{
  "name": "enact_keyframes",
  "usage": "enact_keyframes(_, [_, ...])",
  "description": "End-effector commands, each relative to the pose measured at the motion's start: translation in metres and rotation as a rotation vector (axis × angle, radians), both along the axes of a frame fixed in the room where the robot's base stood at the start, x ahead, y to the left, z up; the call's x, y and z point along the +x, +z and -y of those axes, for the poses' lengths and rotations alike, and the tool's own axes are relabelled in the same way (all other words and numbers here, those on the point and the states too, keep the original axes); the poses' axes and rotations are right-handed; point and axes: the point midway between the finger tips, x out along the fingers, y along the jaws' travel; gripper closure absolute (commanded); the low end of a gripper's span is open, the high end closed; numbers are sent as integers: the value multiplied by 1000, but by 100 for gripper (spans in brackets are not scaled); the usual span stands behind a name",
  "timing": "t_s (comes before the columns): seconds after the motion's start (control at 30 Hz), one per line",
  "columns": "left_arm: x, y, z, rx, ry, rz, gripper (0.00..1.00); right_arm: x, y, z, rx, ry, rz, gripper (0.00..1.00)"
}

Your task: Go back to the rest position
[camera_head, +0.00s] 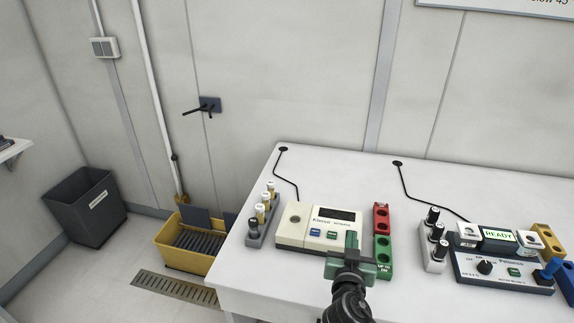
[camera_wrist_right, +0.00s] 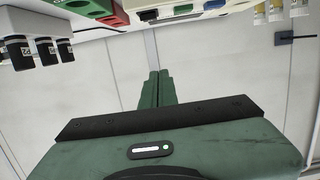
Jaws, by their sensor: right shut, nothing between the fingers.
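My right gripper (camera_head: 351,243) is shut and empty. In the head view it is over the table's front part, in front of the beige weighing device (camera_head: 301,237) and left of the green holder (camera_head: 384,245). In the right wrist view its two green fingers (camera_wrist_right: 157,88) are pressed together with nothing between them. The device's display (camera_head: 335,215) is dark. My left gripper is in neither view.
A yellow bin (camera_head: 186,263) and dark bin (camera_head: 90,210) stand on the floor at left.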

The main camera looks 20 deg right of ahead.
Motion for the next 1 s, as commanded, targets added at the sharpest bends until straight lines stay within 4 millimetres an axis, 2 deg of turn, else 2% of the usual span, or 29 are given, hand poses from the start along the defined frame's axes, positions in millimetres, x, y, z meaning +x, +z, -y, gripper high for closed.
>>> enact_keyframes(0.07, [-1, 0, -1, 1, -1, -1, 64, -1, -1, 0, 1, -1, -5, 100])
enact_keyframes(0.17, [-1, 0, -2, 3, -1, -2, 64, -15, -10, 2, 15, -13, -61, 100])
enact_keyframes(0.27, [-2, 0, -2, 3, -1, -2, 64, -51, -35, -1, 51, -17, -222, 100])
enact_keyframes(0.3, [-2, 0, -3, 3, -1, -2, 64, -71, -48, -5, 70, -5, -311, 100])
enact_keyframes(0.4, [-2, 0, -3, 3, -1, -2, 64, -117, -74, -24, 112, 70, -528, 100])
enact_keyframes(0.5, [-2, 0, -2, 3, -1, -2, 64, -153, -89, -45, 139, 164, -686, 100])
enact_keyframes(0.7, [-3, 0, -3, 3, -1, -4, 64, -207, -101, -81, 167, 353, -899, 100])
enact_keyframes(1.0, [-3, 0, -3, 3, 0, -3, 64, -273, -100, -125, 181, 637, -1103, 100])
